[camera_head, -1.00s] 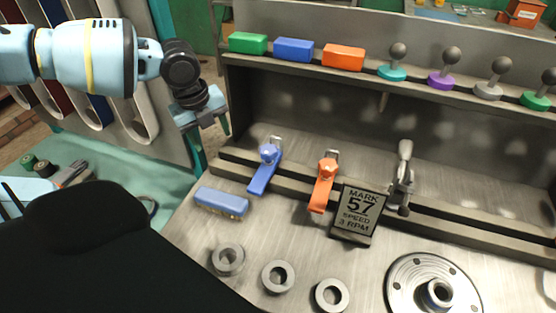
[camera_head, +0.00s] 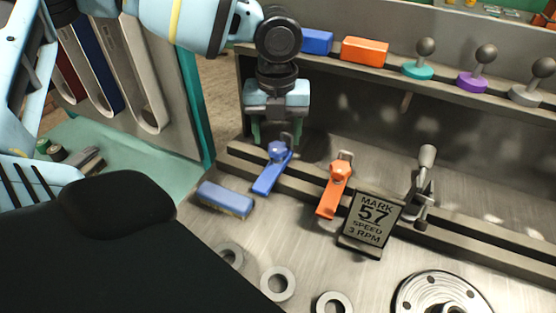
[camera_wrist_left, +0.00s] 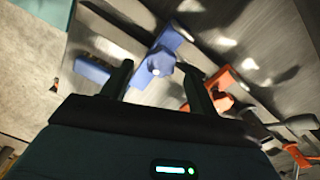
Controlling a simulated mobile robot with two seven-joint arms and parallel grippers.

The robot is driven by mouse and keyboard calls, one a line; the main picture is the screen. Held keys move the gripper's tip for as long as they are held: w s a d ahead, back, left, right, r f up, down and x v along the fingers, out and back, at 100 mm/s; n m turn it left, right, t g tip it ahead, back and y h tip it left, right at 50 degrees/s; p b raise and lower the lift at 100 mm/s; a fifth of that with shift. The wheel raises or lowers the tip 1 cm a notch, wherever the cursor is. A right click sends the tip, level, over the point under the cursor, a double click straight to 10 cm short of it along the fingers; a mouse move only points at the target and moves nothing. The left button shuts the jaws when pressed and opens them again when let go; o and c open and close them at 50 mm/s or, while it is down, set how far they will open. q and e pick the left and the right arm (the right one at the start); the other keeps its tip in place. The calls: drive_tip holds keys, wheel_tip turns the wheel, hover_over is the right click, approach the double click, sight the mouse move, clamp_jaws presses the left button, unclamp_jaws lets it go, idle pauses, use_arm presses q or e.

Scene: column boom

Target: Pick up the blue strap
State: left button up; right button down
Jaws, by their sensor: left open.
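The blue strap (camera_head: 273,168) lies across the dark rail on the metal bench, with a blue knob near its upper end. It also shows in the left wrist view (camera_wrist_left: 158,64), just beyond and between the fingers. My left gripper (camera_head: 272,138) points down just behind the strap's upper end. In the left wrist view the left gripper (camera_wrist_left: 160,85) has its fingers apart with nothing held between them. The strap looks apart from the fingers, though the exact gap is hard to tell. My right gripper is not in view.
An orange strap (camera_head: 333,188) lies on the rail to the right, beside a sign (camera_head: 370,220) and a lever clamp (camera_head: 424,180). A blue brush-like block (camera_head: 225,199) lies to the left. A shelf with blocks and knobs (camera_head: 415,72) runs behind. Grey rings (camera_head: 278,284) lie in front.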

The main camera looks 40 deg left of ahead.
sight(278, 146)
use_arm(q)
drive_tip(key=shift+w+f, duration=0.15)
drive_tip(key=shift+f, duration=2.45)
drive_tip(key=shift+c, duration=0.5)
drive_tip(key=c, duration=0.9)
